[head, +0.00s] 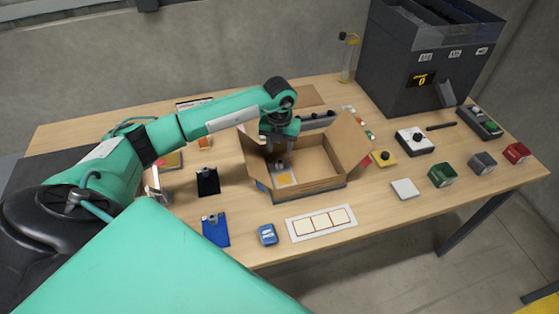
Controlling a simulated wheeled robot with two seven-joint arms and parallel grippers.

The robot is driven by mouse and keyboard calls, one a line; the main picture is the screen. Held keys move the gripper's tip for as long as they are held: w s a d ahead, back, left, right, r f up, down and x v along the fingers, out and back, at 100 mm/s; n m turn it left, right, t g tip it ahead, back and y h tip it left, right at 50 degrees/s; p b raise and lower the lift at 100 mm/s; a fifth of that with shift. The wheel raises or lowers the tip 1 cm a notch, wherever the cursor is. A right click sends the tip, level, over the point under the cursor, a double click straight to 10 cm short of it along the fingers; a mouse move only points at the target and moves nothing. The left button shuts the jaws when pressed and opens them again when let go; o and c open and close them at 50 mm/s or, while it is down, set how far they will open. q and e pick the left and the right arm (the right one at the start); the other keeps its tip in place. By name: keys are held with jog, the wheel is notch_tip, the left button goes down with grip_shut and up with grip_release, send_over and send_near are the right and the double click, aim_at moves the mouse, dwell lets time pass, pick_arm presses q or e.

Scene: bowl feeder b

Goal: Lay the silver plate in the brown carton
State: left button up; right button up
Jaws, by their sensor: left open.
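The brown carton (320,187) stands open on the table with its flaps spread outward. My left gripper (281,164) reaches down into the carton's left part, open, with its fingers pointing down. Below it, a small pale silver-grey plate with a yellow-orange patch (287,179) lies on the carton floor; the gripper partly covers it. I cannot tell whether the fingers touch it. A plain pale square tile (405,189) lies on the table right of the carton. My right gripper is not in view.
A white strip with framed squares (321,222) lies before the carton, with a blue box (267,234) beside it. Green (442,175), grey (482,163) and red (516,153) bins stand at right. A dark feeder machine (405,65) stands behind. The front right tabletop is mostly clear.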

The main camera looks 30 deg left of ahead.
aim_at(280, 162)
pick_arm(q)
notch_tip(280, 162, up, 5)
jog(key=shift+r+b, duration=0.1)
jog(key=shift+b, duration=0.4)
